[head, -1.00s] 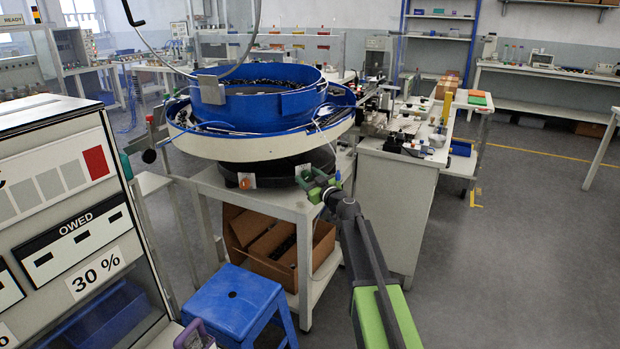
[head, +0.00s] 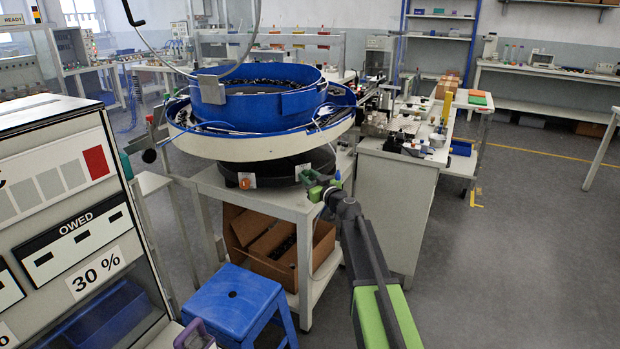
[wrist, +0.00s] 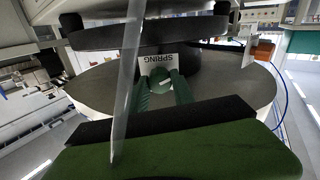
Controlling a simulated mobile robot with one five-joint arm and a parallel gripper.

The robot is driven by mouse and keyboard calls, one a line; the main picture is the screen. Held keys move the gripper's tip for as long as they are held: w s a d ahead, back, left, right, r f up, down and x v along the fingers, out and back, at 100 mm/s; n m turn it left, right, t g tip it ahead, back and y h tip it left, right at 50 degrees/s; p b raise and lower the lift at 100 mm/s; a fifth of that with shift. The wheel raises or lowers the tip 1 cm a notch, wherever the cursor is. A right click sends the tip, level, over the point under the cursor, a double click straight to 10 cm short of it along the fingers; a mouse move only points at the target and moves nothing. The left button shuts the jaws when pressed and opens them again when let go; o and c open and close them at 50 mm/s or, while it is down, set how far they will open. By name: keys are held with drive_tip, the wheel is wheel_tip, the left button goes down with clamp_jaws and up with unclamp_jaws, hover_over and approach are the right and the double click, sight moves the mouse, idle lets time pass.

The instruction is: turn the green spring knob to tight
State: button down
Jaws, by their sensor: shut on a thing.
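The green spring knob (wrist: 161,79) is in the middle of the wrist view, below an upside-down "SPRING" label (wrist: 158,61). A pale mark shows on the knob's face. My gripper (wrist: 162,88) has its green fingers on either side of the knob and is shut on it. In the head view, my gripper (head: 314,190) is at the front right of the black base under the bowl feeder. The knob cannot be made out apart from the green fingers there. I cannot read a tight mark in either view.
The blue bowl feeder (head: 262,98) stands above on a grey table (head: 262,197). An orange knob (head: 245,183) with a white label sits to the left on the same base. A blue stool (head: 232,300) stands in front. Open floor lies to the right.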

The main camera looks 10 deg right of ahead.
drive_tip(key=m, duration=1.1)
drive_tip(key=shift+m, duration=0.4)
drive_tip(key=m, duration=0.5)
drive_tip(key=shift+w, duration=0.1)
drive_tip(key=m, duration=0.5)
drive_tip(key=shift+f+m, duration=0.1)
drive_tip(key=shift+m, duration=0.2)
drive_tip(key=c, duration=1.1)
unclamp_jaws()
drive_tip(key=shift+o, duration=0.2)
